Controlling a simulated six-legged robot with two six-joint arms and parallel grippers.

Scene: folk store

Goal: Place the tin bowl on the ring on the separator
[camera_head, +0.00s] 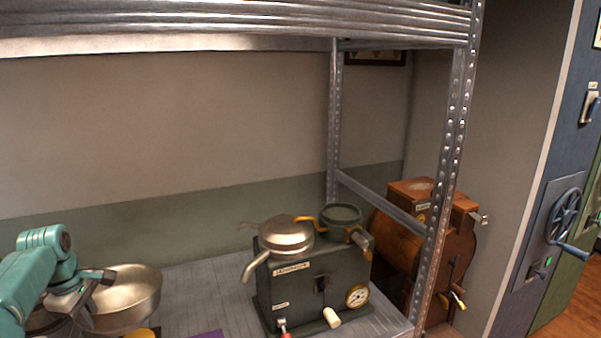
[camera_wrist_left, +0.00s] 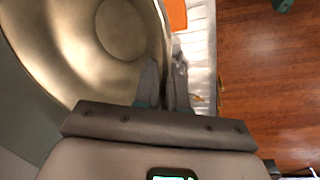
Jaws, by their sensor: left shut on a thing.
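The tin bowl (camera_head: 128,300) is at the lower left in the head view, its open side up. My left gripper (camera_head: 106,277) is shut on the bowl's rim. In the left wrist view the bowl's inside (camera_wrist_left: 95,45) fills the upper left, and the fingers (camera_wrist_left: 167,80) pinch its wall. The separator (camera_head: 312,290) is a dark green box with a gauge, standing on the shelf to the right of the bowl, well apart from it. On its top are a spouted metal pan (camera_head: 286,234) and a green ring (camera_head: 342,212) at the right. My right gripper is not in view.
Bare grey shelf (camera_head: 215,282) lies between bowl and separator. A purple item (camera_head: 210,334) and a yellow item (camera_head: 140,333) are at the bottom edge. A perforated metal post (camera_head: 448,165) stands right of the separator, with a wooden machine (camera_head: 398,245) behind it. A shelf beam (camera_head: 220,22) runs above.

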